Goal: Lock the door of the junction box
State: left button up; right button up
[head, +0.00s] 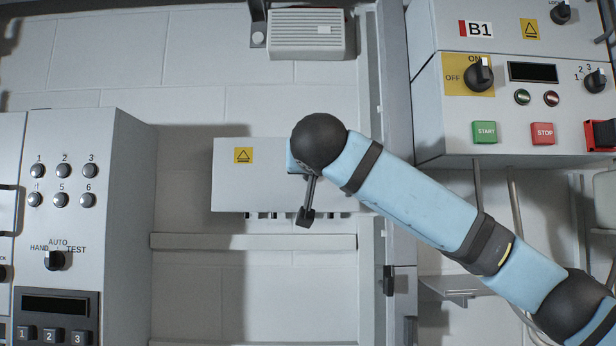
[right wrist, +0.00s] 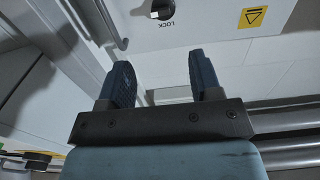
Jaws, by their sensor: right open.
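The junction box (head: 228,197) is a pale grey box with a yellow warning label, mounted in the middle of the head view. Its front looks closed there, and my right arm covers its right part. In the right wrist view, a grey box face (right wrist: 215,18) appears upside down, with a black round knob (right wrist: 162,9) marked LOCK and a yellow label (right wrist: 252,17). My right gripper (head: 306,215) is in front of the box. In the right wrist view, the gripper (right wrist: 160,82) has its fingers apart with nothing between them, short of the knob. My left gripper is not in view.
A button and switch panel (head: 125,185) stands at the left. The B1 control box (head: 430,110) with start and stop buttons is at the upper right, above pipes. A vented unit (head: 306,48) hangs above. The wall below the junction box is mostly clear, apart from a rail (head: 250,242).

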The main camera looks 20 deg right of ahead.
jog(key=p+x, duration=0.4)
jog(key=x, duration=0.9)
jog(key=shift+w+p, duration=0.35)
jog(key=shift+a+f, duration=0.1)
jog(key=c, duration=0.7)
